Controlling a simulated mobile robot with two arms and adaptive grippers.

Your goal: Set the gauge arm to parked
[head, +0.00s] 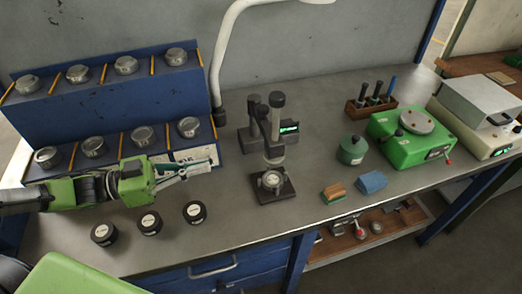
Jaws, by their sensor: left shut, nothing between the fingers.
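The gauge (274,130) stands near the middle of the bench, with dark upright posts and a small green-lit display (289,127). Its arm reaches forward over a round metal piece (272,181) on the square dark base (273,194). I cannot tell whether the arm touches the piece. My left gripper (205,166) is shut and empty, left of the gauge and apart from it, in front of the blue rack. My right gripper is not in view.
A blue tiered rack (110,105) holds several round metal pieces. Three dark labelled discs (150,223) lie along the front edge. A white lamp arm (216,75) rises behind the gauge. A green pot (351,150), two small blocks (371,181) and a green machine (412,140) stand to the right.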

